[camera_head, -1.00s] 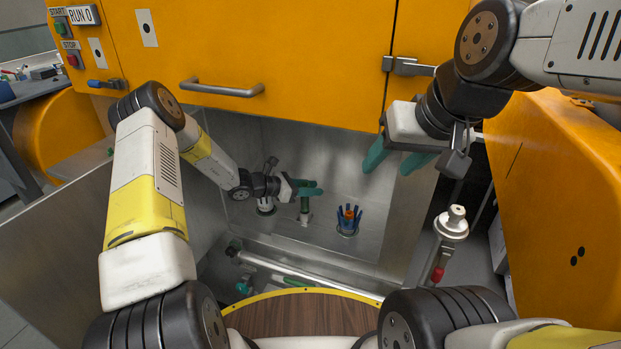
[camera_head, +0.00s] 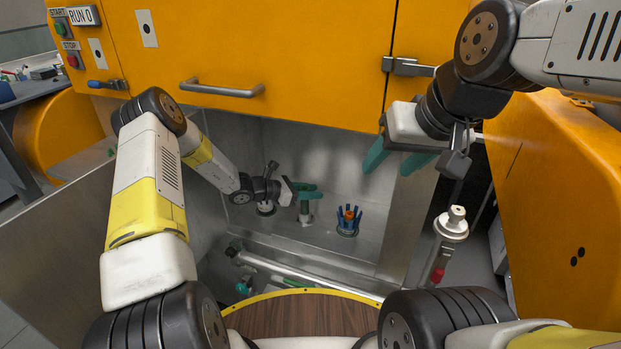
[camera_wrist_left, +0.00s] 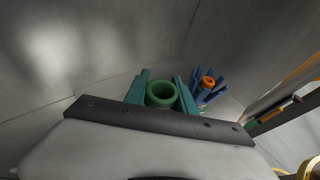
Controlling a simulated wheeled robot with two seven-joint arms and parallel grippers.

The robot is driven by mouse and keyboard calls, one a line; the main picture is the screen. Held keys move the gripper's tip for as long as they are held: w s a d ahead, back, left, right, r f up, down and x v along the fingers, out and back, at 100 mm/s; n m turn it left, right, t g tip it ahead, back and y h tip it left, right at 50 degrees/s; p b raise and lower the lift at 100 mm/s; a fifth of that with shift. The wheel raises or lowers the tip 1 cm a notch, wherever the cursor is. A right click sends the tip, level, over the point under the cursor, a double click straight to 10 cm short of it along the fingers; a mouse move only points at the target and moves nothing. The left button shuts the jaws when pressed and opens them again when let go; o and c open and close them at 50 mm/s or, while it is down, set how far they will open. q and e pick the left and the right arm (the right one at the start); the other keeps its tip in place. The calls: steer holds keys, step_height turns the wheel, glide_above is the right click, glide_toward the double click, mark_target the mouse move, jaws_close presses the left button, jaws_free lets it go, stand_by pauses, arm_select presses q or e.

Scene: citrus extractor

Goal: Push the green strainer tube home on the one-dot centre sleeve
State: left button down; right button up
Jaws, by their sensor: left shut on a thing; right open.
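The green strainer tube (camera_head: 305,206) stands upright in the steel bay, gripped by my left gripper (camera_head: 306,191). In the left wrist view the tube's round open top (camera_wrist_left: 162,93) sits between the two teal fingers. A pale sleeve (camera_head: 305,219) shows directly under the tube in the head view. How far the tube sits over it is too small to tell, and I see no dot mark on it. My right gripper (camera_head: 396,160) is open and empty, high in front of the bay's right side.
A blue-pronged part with an orange centre (camera_head: 348,220) stands right of the tube; it also shows in the left wrist view (camera_wrist_left: 208,84). A pale fitting (camera_head: 267,207) stands left. A metal pipe (camera_head: 300,273) lies in front. An orange door (camera_head: 270,50) hangs above.

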mark_target(309, 211)
arm_select(q)
steer(key=shift+f, duration=2.2)
steer(key=shift+f, duration=0.2)
steer(key=shift+s+d+f, duration=0.1)
steer(key=shift+f, duration=0.25)
steer(key=shift+s+f, duration=0.15)
steer(key=shift+f, duration=1.3)
steer(key=shift+r, duration=0.15)
steer(key=shift+w+a+r, duration=0.1)
steer(key=shift+a+r, duration=0.05)
steer(key=shift+r, duration=0.8)
steer(key=shift+w+a+r, duration=0.15)
steer(key=shift+r, duration=0.75)
steer(key=shift+w+a+r, duration=0.1)
steer(key=shift+a+r, duration=0.05)
steer(key=shift+r, duration=0.8)
steer(key=shift+s+d+r, duration=0.1)
steer(key=shift+d+r, duration=0.1)
steer(key=shift+r, duration=0.6)
steer(key=shift+s+d+r, duration=0.1)
steer(key=shift+d+r, duration=0.05)
steer(key=shift+r, duration=0.65)
